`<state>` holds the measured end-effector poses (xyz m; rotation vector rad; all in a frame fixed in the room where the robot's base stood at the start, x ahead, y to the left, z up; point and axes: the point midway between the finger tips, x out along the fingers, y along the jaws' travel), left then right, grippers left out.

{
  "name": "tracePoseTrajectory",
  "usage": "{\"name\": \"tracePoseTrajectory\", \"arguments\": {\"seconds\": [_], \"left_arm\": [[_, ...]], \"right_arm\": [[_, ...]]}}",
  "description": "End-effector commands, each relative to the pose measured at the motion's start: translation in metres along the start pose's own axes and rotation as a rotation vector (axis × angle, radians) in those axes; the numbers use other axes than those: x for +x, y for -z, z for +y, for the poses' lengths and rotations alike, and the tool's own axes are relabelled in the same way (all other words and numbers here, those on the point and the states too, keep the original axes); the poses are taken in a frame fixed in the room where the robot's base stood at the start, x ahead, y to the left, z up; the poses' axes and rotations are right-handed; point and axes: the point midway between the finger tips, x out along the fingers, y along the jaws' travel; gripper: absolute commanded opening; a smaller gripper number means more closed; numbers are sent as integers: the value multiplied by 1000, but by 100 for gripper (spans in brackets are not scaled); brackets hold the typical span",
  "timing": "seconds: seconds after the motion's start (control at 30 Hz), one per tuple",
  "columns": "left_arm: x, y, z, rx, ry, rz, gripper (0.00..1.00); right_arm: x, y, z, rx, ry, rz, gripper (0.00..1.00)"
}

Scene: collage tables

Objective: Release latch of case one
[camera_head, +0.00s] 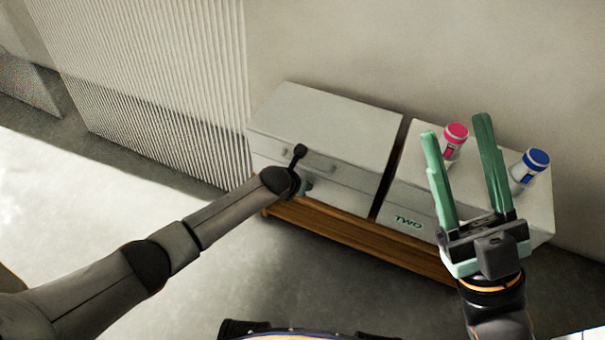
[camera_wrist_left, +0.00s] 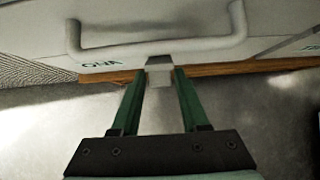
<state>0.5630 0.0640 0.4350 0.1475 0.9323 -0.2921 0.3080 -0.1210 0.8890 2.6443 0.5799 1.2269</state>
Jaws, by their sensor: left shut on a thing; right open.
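Case one (camera_head: 325,128) is the pale grey case at the left of the wooden bench. Its label "ONE" (camera_wrist_left: 100,64) shows in the left wrist view, beside a grey bar handle (camera_wrist_left: 215,44). A small grey latch (camera_wrist_left: 159,64) sits on its front below the handle. My left gripper (camera_wrist_left: 158,80) is at the case's front, with its green fingers shut on the latch. In the head view my left wrist mostly hides this gripper. My right gripper (camera_head: 455,132) is open and empty, pointing up in front of case two (camera_head: 415,190).
On case two stand a white bottle with a pink cap (camera_head: 456,131) and one with a blue cap (camera_head: 536,157). The wooden bench (camera_head: 345,230) stands against the wall. A ribbed panel (camera_head: 165,90) is at the left. The floor in front is clear.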

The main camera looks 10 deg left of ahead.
Motion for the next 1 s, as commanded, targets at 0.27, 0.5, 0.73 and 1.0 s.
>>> {"name": "tracePoseTrajectory", "arguments": {"seconds": [0.27,0.5,0.73,1.0], "left_arm": [[4,19,0,3,1,-186,0],[7,27,-1,0,2,-300,0],[8,30,-1,0,2,-362,0],[7,30,-1,-1,0,-383,0]], "right_arm": [[-1,-1,2,-8,-13,1,50],[-10,-12,-2,14,-17,-10,50],[-17,-19,-9,20,4,-20,50],[-18,-20,-10,17,8,-21,50]]}}
